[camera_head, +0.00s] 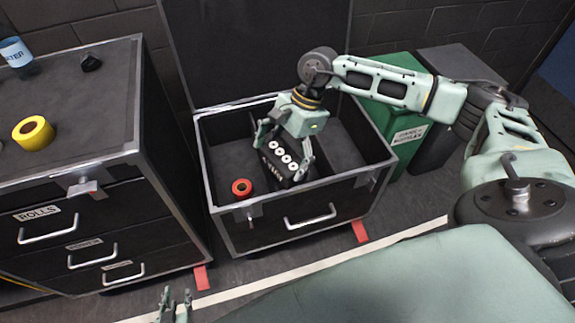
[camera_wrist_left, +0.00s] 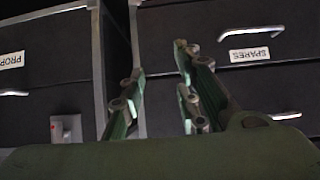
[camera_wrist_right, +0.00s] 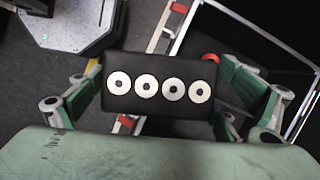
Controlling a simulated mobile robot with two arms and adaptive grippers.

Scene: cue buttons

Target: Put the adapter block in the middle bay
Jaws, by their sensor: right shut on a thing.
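The adapter block (camera_head: 280,159) is black with a row of several white round sockets on its face. My right gripper (camera_head: 284,152) is shut on it and holds it over the open black case (camera_head: 222,226), between the case's sides. In the right wrist view the block (camera_wrist_right: 160,108) sits between the two fingers, sockets facing the camera. A divider (camera_head: 337,140) shows to the right of the block; the gripper and block hide much of the case's middle, and I cannot tell whether the block touches the bottom. My left gripper (camera_head: 175,306) is open and empty, low in front of the drawers.
A red tape roll (camera_head: 241,187) lies in the case's left part. The raised lid (camera_head: 260,45) stands behind. A drawer cabinet (camera_head: 120,190) with a yellow roll (camera_head: 33,133) on top is at left. A green bin (camera_head: 388,112) stands right of the case.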

